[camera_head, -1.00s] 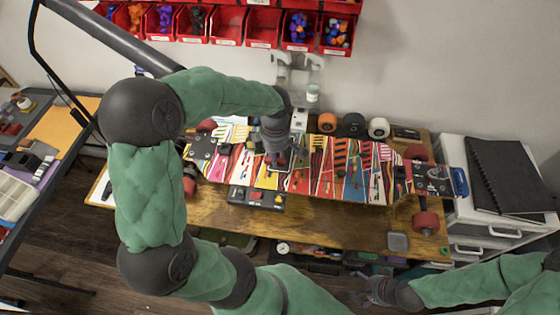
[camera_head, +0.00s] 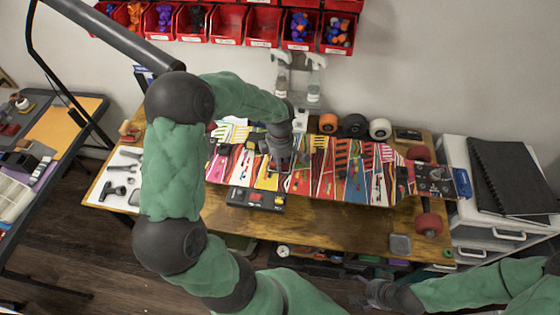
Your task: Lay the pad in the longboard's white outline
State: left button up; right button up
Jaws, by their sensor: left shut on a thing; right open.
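The longboard (camera_head: 360,175) lies along the workbench with a bright striped graphic facing up. Its right truck and red wheels (camera_head: 429,224) show, but my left arm covers its left end. My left gripper (camera_head: 280,163) points down over the left-middle part of the board, shut on the pad. The pad is almost wholly hidden by the fingers, and I cannot tell whether it touches the board. I cannot make out the white outline. My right gripper (camera_head: 374,294) is open and empty, low in front of the bench, away from the board.
A dark tray with red and yellow pieces (camera_head: 257,199) sits at the board's front edge. Loose wheels (camera_head: 354,125) stand behind it. A grey square item (camera_head: 399,244) lies at the front right. Tools (camera_head: 122,180) lie at the left. A drawer unit (camera_head: 490,222) stands at the right.

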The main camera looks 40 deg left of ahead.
pick_arm(q)
jog(key=shift+f, duration=0.15)
jog(key=o, duration=1)
notch_tip(320, 180, up, 12)
jog(key=p, duration=0.2)
